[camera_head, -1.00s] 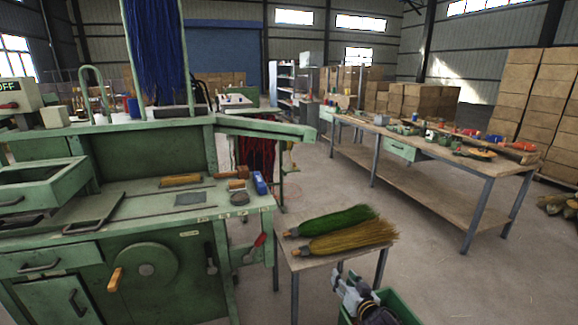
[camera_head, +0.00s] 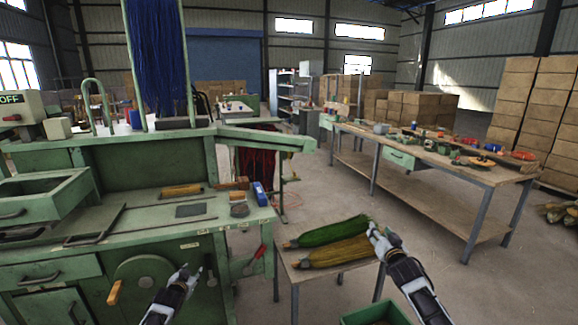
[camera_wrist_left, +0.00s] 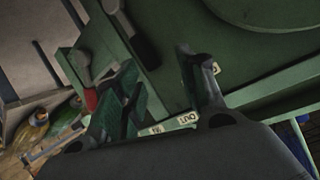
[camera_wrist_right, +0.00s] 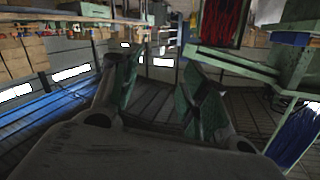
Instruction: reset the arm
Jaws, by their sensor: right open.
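My left gripper (camera_head: 188,280) is in front of the green machine (camera_head: 75,255), near its round wheel. In the left wrist view its two fingers (camera_wrist_left: 160,95) stand apart with nothing between them. My right gripper (camera_head: 376,234) is near the bristle ends of a green broom head (camera_head: 330,231) and a yellow broom head (camera_head: 335,252). These lie on a small table (camera_head: 310,273). I cannot tell whether the gripper touches them. In the right wrist view the fingers (camera_wrist_right: 165,95) are spread and empty.
A green crate (camera_head: 360,315) stands on the floor below my right arm. A long workbench (camera_head: 440,170) with tools is at the right. Stacked cartons (camera_head: 520,105) stand behind it. The floor between the small table and the workbench is clear.

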